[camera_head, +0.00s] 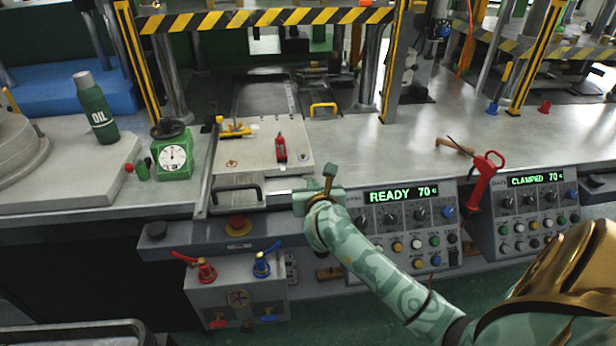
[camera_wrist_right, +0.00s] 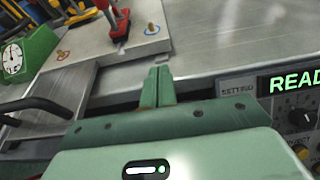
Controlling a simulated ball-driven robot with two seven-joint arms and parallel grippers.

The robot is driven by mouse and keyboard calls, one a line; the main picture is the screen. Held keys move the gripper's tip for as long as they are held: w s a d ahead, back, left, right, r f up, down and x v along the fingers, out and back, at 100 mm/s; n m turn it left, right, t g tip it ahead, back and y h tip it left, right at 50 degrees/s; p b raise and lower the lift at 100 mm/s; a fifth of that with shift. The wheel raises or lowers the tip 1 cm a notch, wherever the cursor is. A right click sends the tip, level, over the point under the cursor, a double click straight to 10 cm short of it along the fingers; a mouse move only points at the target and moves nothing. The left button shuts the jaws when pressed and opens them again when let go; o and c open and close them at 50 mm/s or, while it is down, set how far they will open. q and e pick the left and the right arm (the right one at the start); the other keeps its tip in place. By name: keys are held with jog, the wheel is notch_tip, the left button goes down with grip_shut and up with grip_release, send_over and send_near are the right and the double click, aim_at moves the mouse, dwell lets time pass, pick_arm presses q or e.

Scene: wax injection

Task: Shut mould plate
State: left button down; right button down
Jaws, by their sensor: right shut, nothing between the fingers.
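The pale mould plate (camera_head: 258,157) lies on the bench at the front of the left press, with a red clamp (camera_head: 281,149) and a yellow latch (camera_head: 235,129) on it. Its front part also shows in the right wrist view (camera_wrist_right: 100,42). A black bar handle (camera_head: 238,189) is at the bench's front edge below the plate; it shows at the left in the wrist view (camera_wrist_right: 35,108). My right gripper (camera_head: 328,180) is shut and empty, right of the handle and just off the plate's front right corner. In the wrist view its fingers (camera_wrist_right: 157,86) are together. My left gripper is out of view.
A control panel (camera_head: 408,229) reading READY 70 is right of my right gripper. A green dial gauge (camera_head: 174,157) and an OIL bottle (camera_head: 96,107) stand left. Red and blue valves (camera_head: 206,272) are below. A yellow handle (camera_head: 323,109) and striped posts stand behind.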

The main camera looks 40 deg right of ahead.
aim_at(307, 168)
jog(key=x, duration=0.2)
jog(key=b+x, duration=0.1)
jog(key=x, duration=0.1)
jog(key=shift+w+d+r, duration=0.15)
jog(key=shift+w+d, duration=0.05)
jog(key=shift+w, duration=0.15)
jog(key=shift+w+d+r+b, duration=0.15)
jog(key=shift+w+d+b, duration=0.2)
jog(key=shift+w, duration=0.25)
jog(key=shift+r, duration=0.1)
